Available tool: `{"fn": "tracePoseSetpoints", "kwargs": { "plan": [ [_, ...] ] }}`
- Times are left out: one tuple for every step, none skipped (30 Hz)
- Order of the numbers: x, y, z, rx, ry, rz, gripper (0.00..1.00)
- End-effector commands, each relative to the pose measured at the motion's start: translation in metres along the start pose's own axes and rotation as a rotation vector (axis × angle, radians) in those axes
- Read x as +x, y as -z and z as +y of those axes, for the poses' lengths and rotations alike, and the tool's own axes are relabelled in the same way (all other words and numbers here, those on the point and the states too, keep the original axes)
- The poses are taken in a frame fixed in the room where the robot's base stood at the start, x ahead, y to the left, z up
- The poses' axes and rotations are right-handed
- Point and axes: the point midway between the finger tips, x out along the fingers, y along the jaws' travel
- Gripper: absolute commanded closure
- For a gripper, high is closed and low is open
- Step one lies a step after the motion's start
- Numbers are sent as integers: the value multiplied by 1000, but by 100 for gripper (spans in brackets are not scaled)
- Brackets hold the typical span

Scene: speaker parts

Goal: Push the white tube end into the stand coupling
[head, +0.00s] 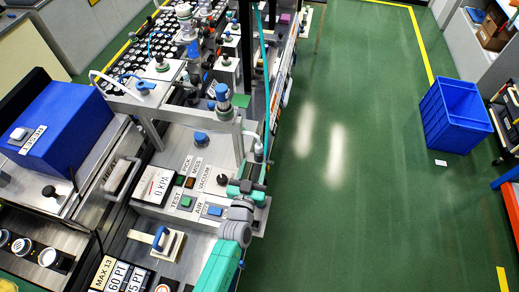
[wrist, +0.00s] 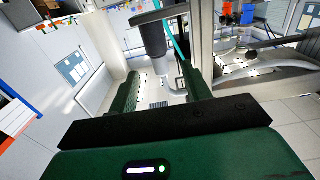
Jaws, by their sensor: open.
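A short white tube (head: 258,148) hangs in a curve at the right side of the grey stand (head: 238,142) in the head view. In the wrist view a pale curved tube (wrist: 182,97) shows beyond and between the fingers, below a dark grey cylinder (wrist: 152,40). I cannot tell whether that cylinder is the stand coupling, or whether the tube end is seated. My gripper (wrist: 160,74) is open, with its two green fingers apart on either side of the pale tube. Contact with it cannot be made out. In the head view the gripper is small and close below the white tube.
A panel with a 0 KPA gauge (head: 157,186) and labelled buttons lies left of my arm. A blue-grey cylinder (head: 222,96) stands on the stand's top. A teal line runs up beside the stand.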

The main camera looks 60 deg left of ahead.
Motion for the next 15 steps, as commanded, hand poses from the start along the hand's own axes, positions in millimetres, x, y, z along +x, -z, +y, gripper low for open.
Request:
{"fn": "tracePoseSetpoints", "kwargs": {
  "plan": [
    [6, -1, 0, 1, 0, 1, 52],
    [10, -1, 1, 0, -1, 1, 52],
    [16, 0, 1, -1, -1, 2, 52],
    [20, 0, 0, 0, -1, 2, 52],
    [22, 0, 0, 0, -1, 1, 52],
    [24, 1, 0, 0, -1, 1, 52],
    [24, 1, 1, 0, -1, 1, 52],
    [26, 2, 1, 0, -1, 1, 52],
    [31, 3, 0, -1, -1, 2, 52],
    [37, 4, 0, 0, -1, 3, 52],
    [43, 5, 0, 0, 0, 3, 52],
    [51, 7, 0, 0, 0, 3, 52],
    [56, 8, 0, 0, 0, 3, 52],
    [61, 6, 1, -1, -1, 2, 52],
    [67, 6, 1, -1, -1, 1, 52]
  ]
}}
